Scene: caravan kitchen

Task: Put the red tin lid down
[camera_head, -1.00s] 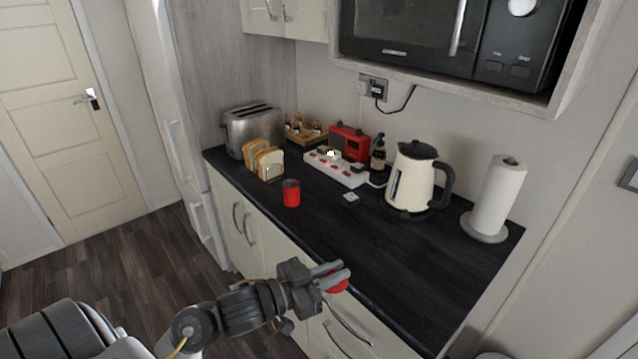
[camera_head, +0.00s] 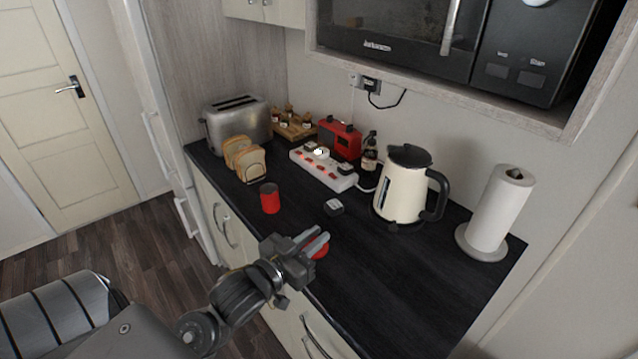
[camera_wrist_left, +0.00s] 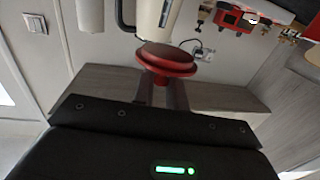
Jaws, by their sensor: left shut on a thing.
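The red tin lid (camera_head: 320,251) is in my left gripper (camera_head: 316,240), at the front part of the dark worktop in the head view. I cannot tell whether the lid touches the worktop. In the left wrist view the lid (camera_wrist_left: 166,60) is a round red disc with a knob-like part between the fingers (camera_wrist_left: 160,92). A red tin (camera_head: 270,198) stands upright on the worktop, left of and behind the gripper. My right gripper is not in view.
The dark worktop (camera_head: 385,285) is clear right of the gripper. A cream kettle (camera_head: 402,190), a paper towel roll (camera_head: 497,213), a white power strip (camera_head: 322,170), a red radio (camera_head: 339,138), a bread rack (camera_head: 245,158) and a toaster (camera_head: 237,124) stand behind. A small dark item (camera_head: 334,207) lies nearby.

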